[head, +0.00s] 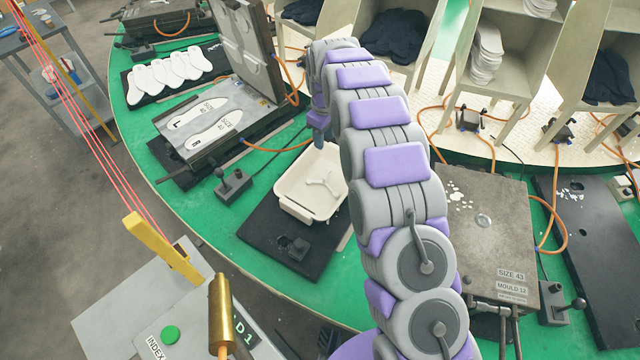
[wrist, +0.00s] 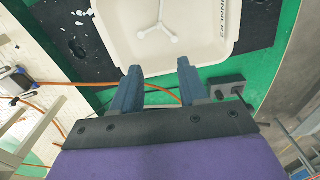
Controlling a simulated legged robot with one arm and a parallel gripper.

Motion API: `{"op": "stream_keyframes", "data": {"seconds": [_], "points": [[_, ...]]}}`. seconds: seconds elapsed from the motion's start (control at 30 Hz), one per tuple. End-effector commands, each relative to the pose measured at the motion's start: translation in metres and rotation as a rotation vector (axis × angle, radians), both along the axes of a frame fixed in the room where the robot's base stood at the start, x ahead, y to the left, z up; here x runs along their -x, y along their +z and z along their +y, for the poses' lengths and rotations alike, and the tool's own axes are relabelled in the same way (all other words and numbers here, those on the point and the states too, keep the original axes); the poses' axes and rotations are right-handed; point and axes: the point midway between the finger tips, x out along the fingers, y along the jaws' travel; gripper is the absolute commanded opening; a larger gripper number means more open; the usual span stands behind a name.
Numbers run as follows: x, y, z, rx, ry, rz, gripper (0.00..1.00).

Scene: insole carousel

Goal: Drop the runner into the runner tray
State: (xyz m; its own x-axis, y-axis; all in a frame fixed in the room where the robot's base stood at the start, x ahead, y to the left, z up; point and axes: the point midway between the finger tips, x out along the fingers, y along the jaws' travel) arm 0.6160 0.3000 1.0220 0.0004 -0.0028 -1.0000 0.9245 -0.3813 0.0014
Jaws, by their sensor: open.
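The runner (head: 325,185) is a thin white three-armed piece. It lies inside the cream runner tray (head: 294,207) on the green carousel top. In the wrist view the runner (wrist: 158,27) rests on the tray floor, partly cut off by the top edge, and the tray (wrist: 112,48) has lettering along its right side. My gripper (wrist: 156,72) is open and empty. Its two blue-grey fingers are apart near the tray's near edge, and the runner is clear of them. In the head view my arm covers much of the gripper and part of the space beside the tray.
An open mould (head: 215,115) with insole shapes stands left of the tray. A closed size 43 mould (head: 485,230) stands to the right. Small control boxes (head: 233,184) and orange hoses lie around. The yellow post (head: 160,247) and index panel are at the front left.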

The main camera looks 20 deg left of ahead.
Motion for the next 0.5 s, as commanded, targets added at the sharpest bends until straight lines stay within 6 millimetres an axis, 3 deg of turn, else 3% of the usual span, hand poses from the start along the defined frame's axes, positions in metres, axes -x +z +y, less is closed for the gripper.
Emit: {"op": "stream_keyframes", "data": {"seconds": [0.2, 0.5], "points": [[0.0, 0.028, 0.0, 0.001, 0.0, 0.001, 0.43], [0.0, 0.034, 0.001, 0.002, 0.0, 0.003, 0.43]]}}
